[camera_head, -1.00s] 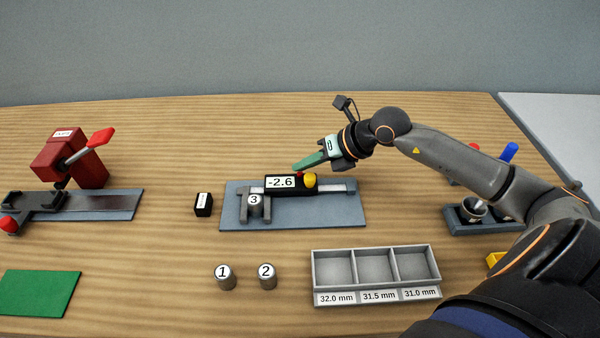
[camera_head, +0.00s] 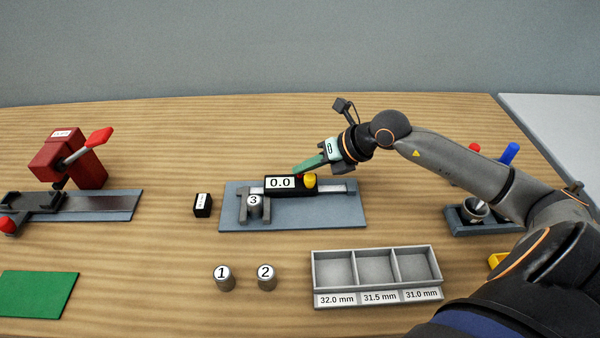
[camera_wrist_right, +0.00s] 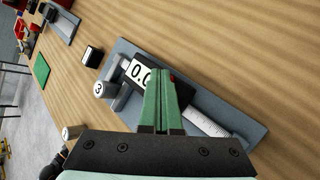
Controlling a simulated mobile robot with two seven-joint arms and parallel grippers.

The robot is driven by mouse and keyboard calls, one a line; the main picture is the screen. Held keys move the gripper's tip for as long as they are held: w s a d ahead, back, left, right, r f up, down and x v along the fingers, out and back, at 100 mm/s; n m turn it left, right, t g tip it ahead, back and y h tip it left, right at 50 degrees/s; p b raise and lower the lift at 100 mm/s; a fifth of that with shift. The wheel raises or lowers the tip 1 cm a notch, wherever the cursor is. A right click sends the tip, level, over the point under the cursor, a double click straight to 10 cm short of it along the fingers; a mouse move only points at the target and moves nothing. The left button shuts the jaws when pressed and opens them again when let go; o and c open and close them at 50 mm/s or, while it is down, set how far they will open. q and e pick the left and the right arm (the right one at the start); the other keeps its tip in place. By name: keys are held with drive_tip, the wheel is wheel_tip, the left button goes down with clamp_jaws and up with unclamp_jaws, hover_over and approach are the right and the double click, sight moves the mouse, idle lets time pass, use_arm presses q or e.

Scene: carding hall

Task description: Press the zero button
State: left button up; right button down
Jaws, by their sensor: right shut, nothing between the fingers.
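The caliper (camera_head: 283,186) lies on a blue-grey plate (camera_head: 345,216), and its display reads 0.0. The display also shows in the right wrist view (camera_wrist_right: 139,73), partly covered by my fingers. The red zero button (camera_wrist_right: 172,78) shows at the fingertips in that view; in the head view it is mostly hidden by them. A yellow knob (camera_head: 310,181) is just right of the display. Cylinder 3 (camera_head: 254,206) stands between the caliper jaws. My right gripper (camera_head: 301,173) is shut and empty, its tips at the button on the display's top edge. My left gripper is out of view.
Cylinders 1 (camera_head: 224,278) and 2 (camera_head: 266,277) stand in front. A three-compartment tray (camera_head: 376,250) with size labels is empty. A small black block (camera_head: 203,205) sits left of the plate. A red lever device (camera_head: 78,160) and a green mat (camera_head: 38,294) are at left.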

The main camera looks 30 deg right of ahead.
drive_tip(key=shift+r+p, duration=0.6)
drive_tip(key=shift+r, duration=0.2)
wheel_tip(320, 180, up, 5)
drive_tip(key=p, duration=0.3)
idle(0.3)
drive_tip(key=shift+s, duration=0.1)
idle(0.7)
